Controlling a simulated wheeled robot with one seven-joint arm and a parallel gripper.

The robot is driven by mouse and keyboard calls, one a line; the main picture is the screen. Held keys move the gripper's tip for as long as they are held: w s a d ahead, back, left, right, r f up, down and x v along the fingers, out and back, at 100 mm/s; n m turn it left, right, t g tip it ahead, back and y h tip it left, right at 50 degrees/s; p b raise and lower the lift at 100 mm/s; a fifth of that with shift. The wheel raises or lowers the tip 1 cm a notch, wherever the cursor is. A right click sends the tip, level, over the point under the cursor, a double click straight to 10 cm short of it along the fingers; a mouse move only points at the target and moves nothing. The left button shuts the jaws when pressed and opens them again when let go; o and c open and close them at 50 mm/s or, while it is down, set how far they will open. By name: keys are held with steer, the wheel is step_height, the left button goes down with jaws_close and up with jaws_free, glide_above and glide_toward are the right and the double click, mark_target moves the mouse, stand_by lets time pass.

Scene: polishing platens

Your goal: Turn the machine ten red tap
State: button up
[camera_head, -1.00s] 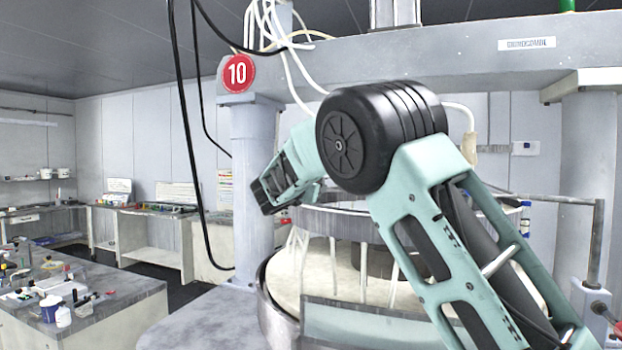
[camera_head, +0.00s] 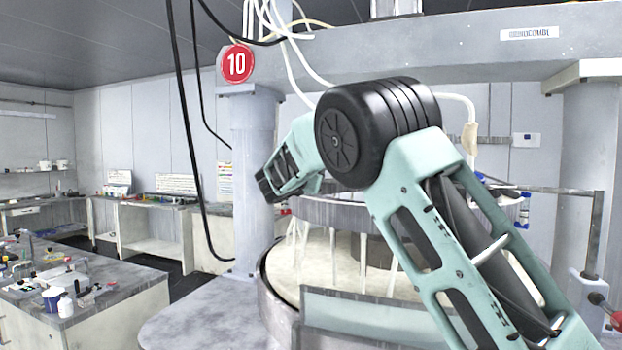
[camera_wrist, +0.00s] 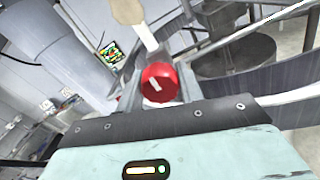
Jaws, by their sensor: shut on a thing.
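The red tap (camera_wrist: 159,84) shows in the wrist view as a round red knob with a short white mark, slightly tilted, on its face. My gripper (camera_wrist: 158,88) is shut on it, with one finger on each side. The machine carries a round red sign with the number 10 (camera_head: 236,63) on its column in the head view. In that view my arm crosses in front of the machine, and the gripper's hold on the tap cannot be made out there.
The round platen basin (camera_head: 280,290) lies behind and below my arm. Black cables hang left of the grey column (camera_head: 254,180). A cluttered bench (camera_head: 115,300) stands at left. A rail with a red-ended fitting (camera_head: 598,299) is at far right.

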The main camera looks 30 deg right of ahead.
steer(key=m+b, duration=0.1)
steer(key=b, duration=0.2)
steer(key=shift+f+m, duration=0.3)
steer(key=shift+f, duration=0.05)
steer(key=m+b, duration=0.2)
steer(key=b, duration=0.2)
steer(key=shift+m+b, duration=0.3)
steer(key=m+b, duration=0.2)
steer(key=b, duration=0.1)
steer(key=m+b, duration=0.2)
steer(key=shift+r, duration=0.25)
steer(key=o, duration=1)
steer(key=shift+r, duration=0.1)
